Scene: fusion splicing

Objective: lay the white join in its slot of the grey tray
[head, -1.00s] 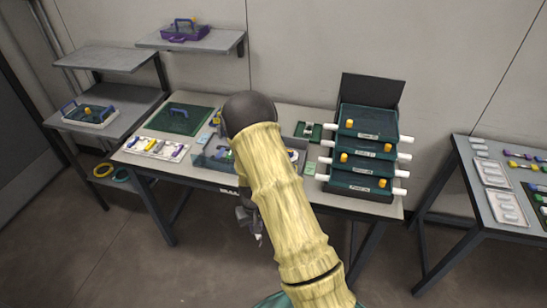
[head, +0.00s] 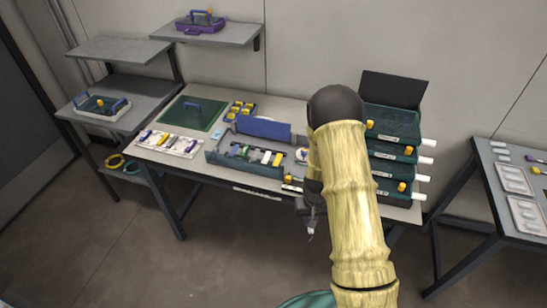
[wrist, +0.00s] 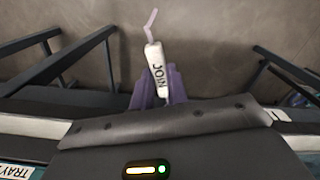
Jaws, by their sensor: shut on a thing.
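The white join (wrist: 157,72) is a small white piece lettered JOIN, with a thin bent pale lilac strand at its far end. In the wrist view my gripper (wrist: 163,92) has its purple fingers shut on it, and the join sticks out beyond them, slightly tilted. In the head view my gripper (head: 311,224) hangs in front of the bench's front edge, small and partly hidden by my arm. I cannot tell for sure which tray is the grey one; pale trays (head: 514,179) with white pieces lie on the right table. The slot is not identifiable.
A stack of dark green drawers (head: 393,149) with white handles and yellow knobs stands behind my arm, partly hidden. A blue-grey box (head: 245,168) with coloured pieces and a white tray (head: 168,144) are on the bench (head: 215,183). The floor between the bench and right table (head: 482,205) is clear.

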